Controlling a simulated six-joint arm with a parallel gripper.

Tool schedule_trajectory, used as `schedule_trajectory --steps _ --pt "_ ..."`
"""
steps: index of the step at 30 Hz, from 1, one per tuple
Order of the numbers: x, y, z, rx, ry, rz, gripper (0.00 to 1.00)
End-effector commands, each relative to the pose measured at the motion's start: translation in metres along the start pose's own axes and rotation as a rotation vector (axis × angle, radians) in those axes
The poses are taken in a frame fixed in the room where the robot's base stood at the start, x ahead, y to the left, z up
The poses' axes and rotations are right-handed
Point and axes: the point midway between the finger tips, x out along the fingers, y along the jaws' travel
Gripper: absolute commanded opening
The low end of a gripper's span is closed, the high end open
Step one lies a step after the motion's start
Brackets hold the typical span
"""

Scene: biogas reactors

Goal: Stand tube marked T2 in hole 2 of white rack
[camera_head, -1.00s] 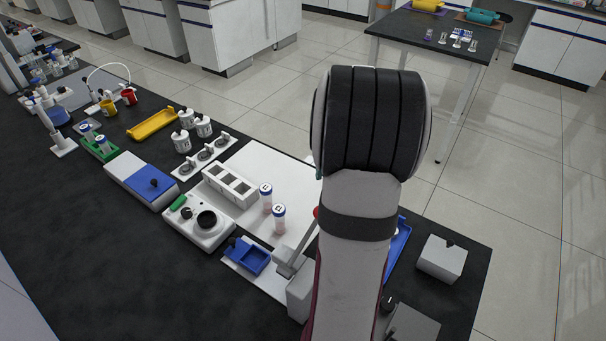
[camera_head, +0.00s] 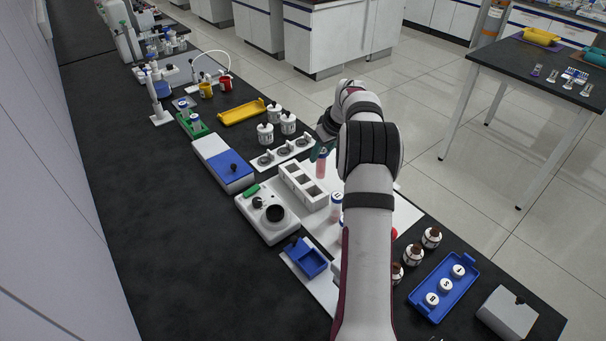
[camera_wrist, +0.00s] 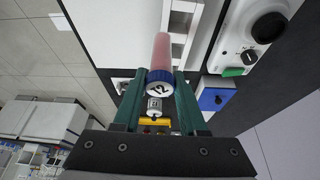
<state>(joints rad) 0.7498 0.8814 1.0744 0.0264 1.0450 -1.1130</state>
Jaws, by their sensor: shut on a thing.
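The held tube has a pink body (camera_wrist: 162,50) and a blue cap, whose white top carries a mark that looks like T2. My gripper (camera_wrist: 160,76) is shut on it near the cap, with one green finger on each side. In the head view the tube (camera_head: 321,168) hangs just behind the white rack (camera_head: 318,202), close to its far right side and outside it. The rack has three square openings that look empty; their numbers cannot be read. It also shows in the wrist view (camera_wrist: 172,22), beside the tube. Another tube (camera_head: 336,207) stands to the right of the rack, partly hidden by my arm.
A white device with a black round knob (camera_head: 274,222) stands in front of the rack. A white holder with several round wells (camera_head: 283,152) lies behind it. A blue tray (camera_head: 444,288) with white-capped items and brown-capped bottles (camera_head: 431,238) are at right.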

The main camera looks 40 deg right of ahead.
Motion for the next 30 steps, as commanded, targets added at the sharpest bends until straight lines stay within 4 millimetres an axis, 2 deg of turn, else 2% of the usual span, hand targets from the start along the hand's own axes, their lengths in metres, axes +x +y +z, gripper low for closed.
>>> schedule_trajectory --steps 3,7,13,16,25,26,30 --pt "0.030 -0.017 -0.018 -0.003 0.000 0.000 0.00" --pt "0.047 -0.026 -0.030 0.001 0.000 0.002 0.00" --pt "0.080 -0.029 -0.019 0.003 -0.002 0.001 0.00" --pt "0.086 -0.028 -0.017 0.003 0.001 0.003 0.00" --pt "0.089 -0.028 -0.015 0.004 0.001 0.003 0.00" --pt "0.089 -0.028 -0.015 0.004 0.001 0.003 0.45" --pt "0.089 -0.028 -0.015 0.003 0.001 0.003 0.70"
